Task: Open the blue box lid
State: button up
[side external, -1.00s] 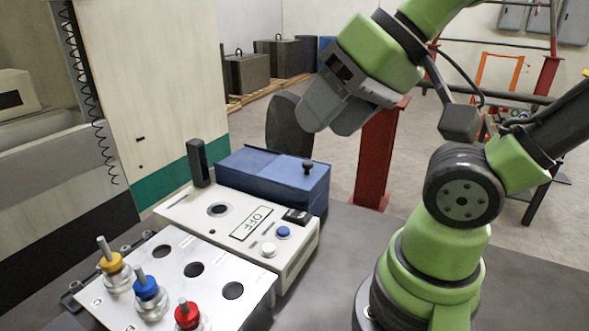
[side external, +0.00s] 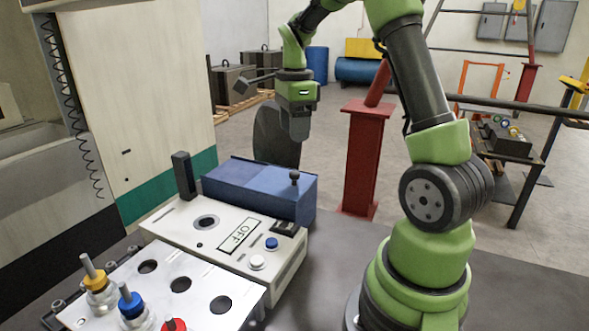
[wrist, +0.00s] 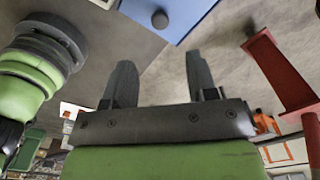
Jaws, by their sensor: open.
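The blue box (side external: 258,190) sits behind the white control panel in the side external view, with its lid closed. A small black knob (side external: 294,177) stands on the lid near its right end. In the wrist view part of the blue lid (wrist: 180,12) shows at the top, with the round dark knob (wrist: 160,19) on it. My gripper (side external: 297,132) is above and behind the box in the side view, pointing down, apart from the knob. In the wrist view its two dark fingers (wrist: 162,82) are spread with nothing between them.
The white panel (side external: 215,238) with an OFF label, a blue button and a white button stands in front of the box. A dark upright post (side external: 184,175) rises at its left. A plate (side external: 160,290) with holes and coloured plugs is nearer. A red pillar (side external: 360,160) stands behind.

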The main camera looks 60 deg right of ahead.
aim_at(295, 173)
notch_tip(295, 173, down, 10)
jog(key=shift+r, duration=0.1)
dwell(0.4)
jog(key=shift+c, duration=0.5)
